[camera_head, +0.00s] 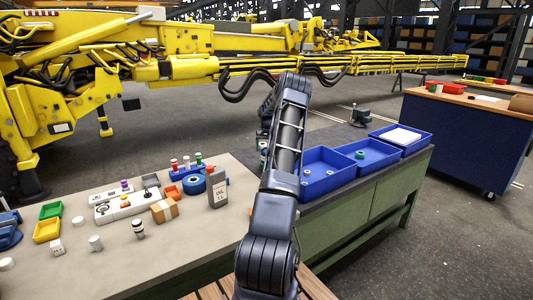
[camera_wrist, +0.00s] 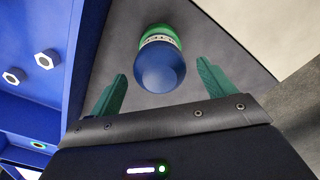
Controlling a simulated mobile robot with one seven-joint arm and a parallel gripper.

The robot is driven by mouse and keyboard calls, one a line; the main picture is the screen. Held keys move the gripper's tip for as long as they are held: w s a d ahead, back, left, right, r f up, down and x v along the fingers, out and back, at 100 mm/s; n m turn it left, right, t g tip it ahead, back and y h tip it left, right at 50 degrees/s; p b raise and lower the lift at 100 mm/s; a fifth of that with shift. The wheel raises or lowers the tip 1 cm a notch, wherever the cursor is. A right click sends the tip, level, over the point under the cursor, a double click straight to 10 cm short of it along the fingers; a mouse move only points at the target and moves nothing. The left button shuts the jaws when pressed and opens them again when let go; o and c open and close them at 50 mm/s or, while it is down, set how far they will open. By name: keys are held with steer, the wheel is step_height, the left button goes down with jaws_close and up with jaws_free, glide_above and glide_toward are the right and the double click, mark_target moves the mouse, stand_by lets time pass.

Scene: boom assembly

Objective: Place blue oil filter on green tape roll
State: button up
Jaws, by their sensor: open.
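The blue oil filter (camera_wrist: 160,68) shows in the wrist view, with its rounded blue end toward the camera and a pale lettered band behind it. A green ring, seemingly the green tape roll (camera_wrist: 156,30), shows directly behind the filter and looks in line with it; whether they touch I cannot tell. My gripper (camera_wrist: 162,72) is open, one green finger on each side of the filter, with gaps visible and nothing clamped. In the head view my arm hides the gripper and most of this spot.
Blue bins (camera_head: 327,190) stand right of my arm; one holds pale nuts (camera_wrist: 45,59). A grey table (camera_head: 120,255) at left carries a blue roll (camera_head: 193,184), a grey oil can (camera_head: 218,193), a cardboard box (camera_head: 164,211) and small parts. A yellow boom (camera_head: 180,67) stands behind.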

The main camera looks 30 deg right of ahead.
step_height(320, 180, up, 9)
steer(key=shift+f, duration=0.1)
steer(key=s+a+r+n+h, duration=0.1)
steer(key=s+a+r, duration=0.1)
steer(key=a+r, duration=0.5)
steer(key=s+a+r+n, duration=0.1)
steer(key=s+a+r, duration=0.1)
steer(key=a+r, duration=0.5)
steer(key=s+a+r+n+t, duration=0.1)
steer(key=s+a+r+n, duration=0.1)
steer(key=s+a+r, duration=0.5)
steer(key=s+a+r+n+t, duration=0.1)
steer(key=s+a, duration=0.4)
steer(key=a, duration=0.7)
steer(key=s+a+r+n+t, duration=0.1)
steer(key=s+a, duration=0.4)
steer(key=s, duration=0.4)
steer(key=s+a+n, duration=0.1)
steer(key=s+a, duration=0.4)
steer(key=s, duration=0.3)
steer(key=s+a+f+n, duration=0.1)
steer(key=s+a+f, duration=0.1)
steer(key=s, duration=0.6)
steer(key=s+a+f+n+t+y, duration=0.1)
steer(key=s+a+f, duration=0.2)
steer(key=s, duration=0.4)
steer(key=shift+s+f+t, duration=0.3)
steer(key=shift+s+f, duration=0.05)
steer(key=shift+f, duration=0.15)
